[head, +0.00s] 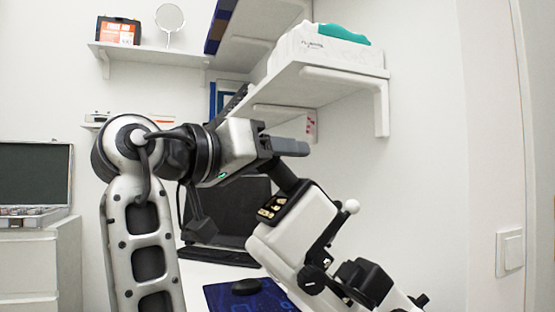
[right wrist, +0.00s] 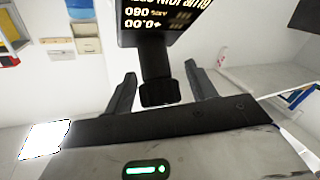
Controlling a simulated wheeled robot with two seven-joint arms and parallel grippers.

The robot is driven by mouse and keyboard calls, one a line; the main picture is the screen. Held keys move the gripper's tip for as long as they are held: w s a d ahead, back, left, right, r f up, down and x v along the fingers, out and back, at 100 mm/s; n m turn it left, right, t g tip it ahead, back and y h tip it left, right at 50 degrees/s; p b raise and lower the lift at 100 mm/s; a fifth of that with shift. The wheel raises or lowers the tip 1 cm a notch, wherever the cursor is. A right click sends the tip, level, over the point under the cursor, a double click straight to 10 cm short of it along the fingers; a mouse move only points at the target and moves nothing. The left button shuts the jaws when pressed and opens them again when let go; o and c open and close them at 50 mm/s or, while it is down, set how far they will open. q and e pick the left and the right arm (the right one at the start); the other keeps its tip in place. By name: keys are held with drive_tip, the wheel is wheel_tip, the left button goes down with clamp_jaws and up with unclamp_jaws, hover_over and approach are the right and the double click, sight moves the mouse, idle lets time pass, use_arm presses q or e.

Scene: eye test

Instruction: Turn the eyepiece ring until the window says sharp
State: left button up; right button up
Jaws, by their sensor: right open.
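The white instrument (head: 300,235) stands tilted at the lower middle of the head view. Its small dark window (head: 283,204) has pale lettering too small to read there. In the right wrist view the window (right wrist: 165,22) is upside down and cut off at the top. The black eyepiece (right wrist: 158,60) ends in a wider ring (right wrist: 160,92). My right gripper (head: 298,149) is open, its fingers (right wrist: 160,72) on either side of the eyepiece with gaps. My left gripper is out of view.
A white ball knob (head: 351,206) sticks up from the instrument. A wall shelf (head: 325,80) with a white and teal case hangs above.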

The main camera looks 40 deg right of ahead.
drive_tip(key=shift+c, duration=0.4)
drive_tip(key=c, duration=0.9)
